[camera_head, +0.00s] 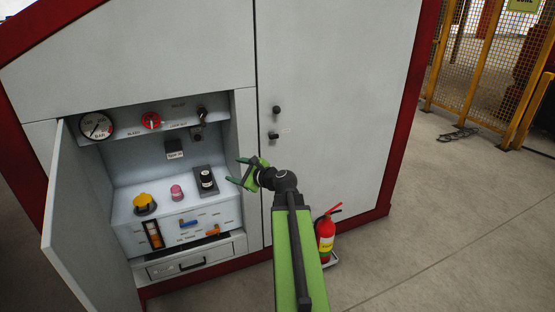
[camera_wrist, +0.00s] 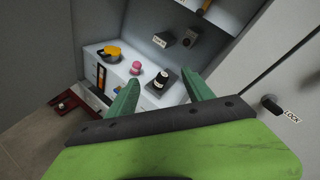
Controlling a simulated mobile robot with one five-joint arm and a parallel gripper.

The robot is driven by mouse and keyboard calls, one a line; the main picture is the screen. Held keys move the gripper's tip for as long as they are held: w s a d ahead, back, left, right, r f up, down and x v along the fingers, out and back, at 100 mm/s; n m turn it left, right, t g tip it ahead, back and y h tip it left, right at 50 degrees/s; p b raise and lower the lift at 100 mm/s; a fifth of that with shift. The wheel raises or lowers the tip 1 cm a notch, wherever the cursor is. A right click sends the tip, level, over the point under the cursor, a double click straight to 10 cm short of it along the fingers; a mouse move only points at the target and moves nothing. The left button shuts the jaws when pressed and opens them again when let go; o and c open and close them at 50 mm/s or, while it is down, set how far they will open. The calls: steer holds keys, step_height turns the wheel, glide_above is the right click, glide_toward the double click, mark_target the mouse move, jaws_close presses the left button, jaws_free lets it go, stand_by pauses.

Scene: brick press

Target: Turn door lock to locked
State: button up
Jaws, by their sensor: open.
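The door lock is a small black knob (camera_head: 274,135) on the tall closed grey door (camera_head: 340,90), just right of the open control recess. A small label sits at its right. In the wrist view the lock (camera_wrist: 271,104) is at the right edge, beside a label reading LOCK. My gripper (camera_head: 236,170) is open and empty, below and left of the lock, in front of the recess's right side. In the wrist view its two green fingers (camera_wrist: 160,80) are spread apart and point into the recess. The lock lies right of both fingers, apart from them.
The recess holds a gauge (camera_head: 96,126), a red knob (camera_head: 151,120), a yellow knob (camera_head: 145,203), a pink button (camera_head: 177,192) and a black knob (camera_head: 207,178). Its open door (camera_head: 85,220) stands left. A fire extinguisher (camera_head: 326,240) stands right. Open floor (camera_head: 440,220) lies beyond it.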

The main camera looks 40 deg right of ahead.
mark_target(275, 137)
steer(key=s+d+m+t+h+b, duration=0.1)
steer(key=s+d+m+h, duration=0.1)
steer(key=s+d+m, duration=0.35)
steer(key=s+d+r+m+h+b, duration=0.1)
steer(key=s+d+m+h, duration=0.15)
steer(key=d, duration=0.55)
steer(key=s+d+m+t+h+b, duration=0.1)
steer(key=s+d+m+h, duration=0.25)
steer(key=d, duration=0.25)
steer(key=shift+m+y, duration=0.3)
steer(key=shift+m, duration=0.05)
steer(key=x, duration=1.8)
steer(key=shift+w+a, duration=0.25)
steer(key=shift+w, duration=0.1)
